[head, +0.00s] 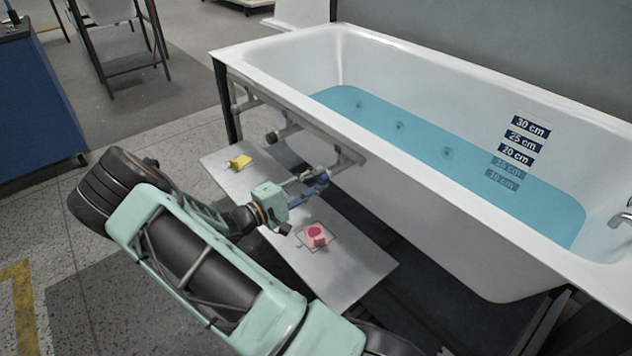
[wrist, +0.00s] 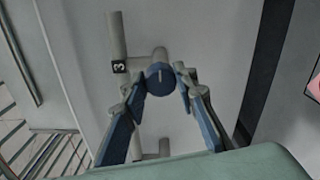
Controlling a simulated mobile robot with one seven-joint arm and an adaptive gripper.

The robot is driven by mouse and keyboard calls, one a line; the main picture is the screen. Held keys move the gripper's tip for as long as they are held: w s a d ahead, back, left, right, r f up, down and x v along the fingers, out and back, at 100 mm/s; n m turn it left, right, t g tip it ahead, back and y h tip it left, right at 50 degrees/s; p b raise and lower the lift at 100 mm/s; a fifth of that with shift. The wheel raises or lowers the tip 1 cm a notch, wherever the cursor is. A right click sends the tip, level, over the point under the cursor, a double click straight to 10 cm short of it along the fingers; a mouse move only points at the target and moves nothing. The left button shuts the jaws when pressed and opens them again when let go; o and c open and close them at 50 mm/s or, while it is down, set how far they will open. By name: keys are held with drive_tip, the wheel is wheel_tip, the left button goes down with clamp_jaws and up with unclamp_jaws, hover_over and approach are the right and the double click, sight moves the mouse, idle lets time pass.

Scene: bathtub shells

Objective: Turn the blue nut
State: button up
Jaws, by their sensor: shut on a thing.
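The blue nut (wrist: 160,78) is a round blue piece with a pale line on its face, on a grey pipe fitting (wrist: 115,35) beside the tub. My gripper (wrist: 161,88) has its two blue-padded fingers around the nut, one on each side, and is shut on it. In the head view my gripper (head: 312,187) reaches the pipework at the tub's side. The nut is hard to tell from the blue finger pads there.
A white bathtub (head: 440,200) with blue water stands behind. A grey shelf (head: 350,270) below my gripper bears a yellow piece (head: 240,162) and a pink-red piece (head: 317,235). A blue cabinet (head: 35,110) stands far left.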

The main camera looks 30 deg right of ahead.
idle(0.4)
drive_tip(key=o, duration=1.2)
drive_tip(key=shift+c, duration=0.2)
drive_tip(key=s+a, duration=0.1)
drive_tip(key=a, duration=1.1)
drive_tip(key=shift+s, duration=0.35)
drive_tip(key=shift+r, duration=0.1)
